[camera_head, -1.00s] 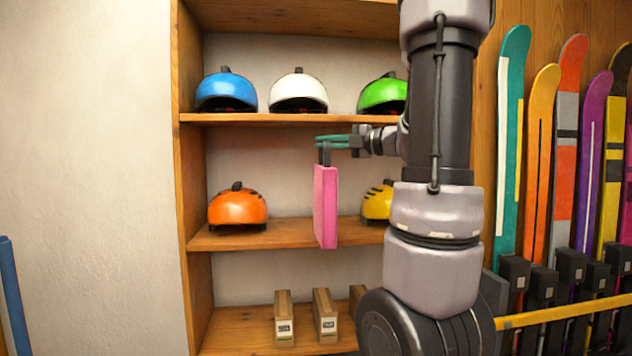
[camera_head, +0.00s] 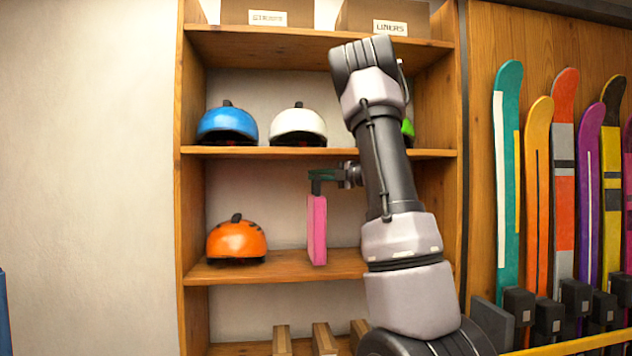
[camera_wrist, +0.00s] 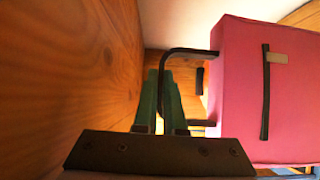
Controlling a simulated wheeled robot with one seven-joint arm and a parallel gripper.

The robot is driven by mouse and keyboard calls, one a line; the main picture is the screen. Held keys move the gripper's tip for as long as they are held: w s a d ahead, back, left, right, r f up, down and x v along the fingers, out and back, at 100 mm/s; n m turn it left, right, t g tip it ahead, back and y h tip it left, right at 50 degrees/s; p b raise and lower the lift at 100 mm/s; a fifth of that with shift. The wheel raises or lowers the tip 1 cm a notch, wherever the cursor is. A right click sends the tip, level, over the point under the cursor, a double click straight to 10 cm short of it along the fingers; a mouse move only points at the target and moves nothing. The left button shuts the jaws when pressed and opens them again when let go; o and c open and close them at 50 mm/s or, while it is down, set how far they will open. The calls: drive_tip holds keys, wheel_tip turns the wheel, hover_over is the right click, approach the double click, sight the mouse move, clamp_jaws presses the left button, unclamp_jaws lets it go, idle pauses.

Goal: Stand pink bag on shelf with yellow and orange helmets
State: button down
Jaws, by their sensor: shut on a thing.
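The pink bag (camera_head: 317,232) hangs upright and narrow side on over the middle shelf (camera_head: 285,266), right of the orange helmet (camera_head: 237,242) and apart from it. Its lower edge overlaps the shelf board in the head view; I cannot tell whether it touches. My gripper (camera_head: 322,180) is shut on the bag's black handle, above the bag. In the wrist view the green fingers (camera_wrist: 168,90) hold the handle loop, with the pink bag (camera_wrist: 238,85) to their right. The yellow helmet is hidden behind my arm.
The upper shelf (camera_head: 330,153) is close above my gripper and carries a blue helmet (camera_head: 227,125), a white helmet (camera_head: 298,125) and a mostly hidden green one. Boxes stand above and wooden blocks below. Skis (camera_head: 508,180) line the right wall. Free room shows between the orange helmet and bag.

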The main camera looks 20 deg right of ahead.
drive_tip(key=shift+w+d, duration=0.2)
drive_tip(key=shift+w, duration=0.5)
drive_tip(key=shift+w+f, duration=0.15)
drive_tip(key=shift+f, duration=0.7)
drive_tip(key=c, duration=1)
unclamp_jaws()
drive_tip(key=shift+d, duration=0.1)
drive_tip(key=v, duration=1.2)
